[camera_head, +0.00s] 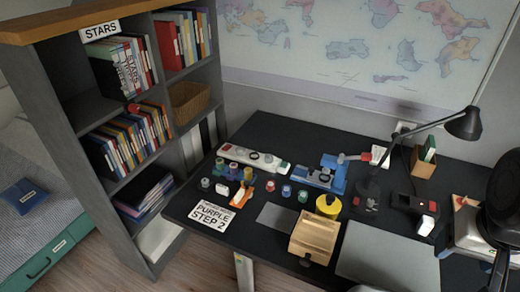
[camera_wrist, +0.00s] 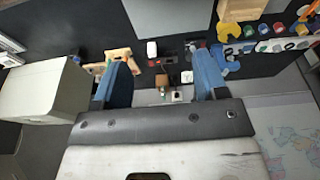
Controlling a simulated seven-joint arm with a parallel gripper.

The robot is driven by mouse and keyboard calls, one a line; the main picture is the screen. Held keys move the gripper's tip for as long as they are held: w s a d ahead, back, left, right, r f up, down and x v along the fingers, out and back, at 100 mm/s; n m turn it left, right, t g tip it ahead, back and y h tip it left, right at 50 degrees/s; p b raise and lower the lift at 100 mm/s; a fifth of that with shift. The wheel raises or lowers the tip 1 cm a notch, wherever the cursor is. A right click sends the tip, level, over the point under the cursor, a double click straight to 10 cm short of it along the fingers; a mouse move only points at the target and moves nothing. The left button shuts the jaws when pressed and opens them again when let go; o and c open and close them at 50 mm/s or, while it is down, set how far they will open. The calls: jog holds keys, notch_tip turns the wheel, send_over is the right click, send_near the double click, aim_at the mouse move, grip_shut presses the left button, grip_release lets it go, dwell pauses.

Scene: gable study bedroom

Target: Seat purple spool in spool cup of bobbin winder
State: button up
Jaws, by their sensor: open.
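In the head view, a blue device (camera_head: 325,177) with an upright post and side arm stands mid-desk; it looks like the bobbin winder. Its cup is too small to make out. Several small spools (camera_head: 286,191) stand in front of it, and more sit by a rack (camera_head: 234,170) to the left. I cannot tell which spool is purple. The wrist view shows several spools (camera_wrist: 263,31) at upper right, near blue parts (camera_wrist: 223,62). My gripper (camera_wrist: 161,75) is open, its blue fingers apart with nothing held between them. In the head view its fingers are not visible.
A wooden box (camera_head: 315,238), yellow round thing (camera_head: 327,206) and grey mat (camera_head: 388,258) are toward the front. A black lamp (camera_head: 463,124) overhangs the right.

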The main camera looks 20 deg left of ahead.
jog(key=w+a+r+n, duration=0.1)
jog(key=w+a+n, duration=0.3)
jog(key=w, duration=0.5)
jog(key=w+a+n, duration=0.2)
jog(key=w+a, duration=0.5)
jog(key=w, duration=0.1)
jog(key=w+a+f+n+g, duration=0.1)
jog(key=w+a+f+n, duration=0.3)
jog(key=w+a, duration=1)
jog(key=n+g, duration=0.2)
jog(key=n, duration=0.8)
send_over(234, 165)
jog(key=f, duration=2.4)
jog(key=shift+d+f, duration=0.2)
jog(key=shift+f, duration=0.15)
jog(key=shift+s+a+f, duration=0.1)
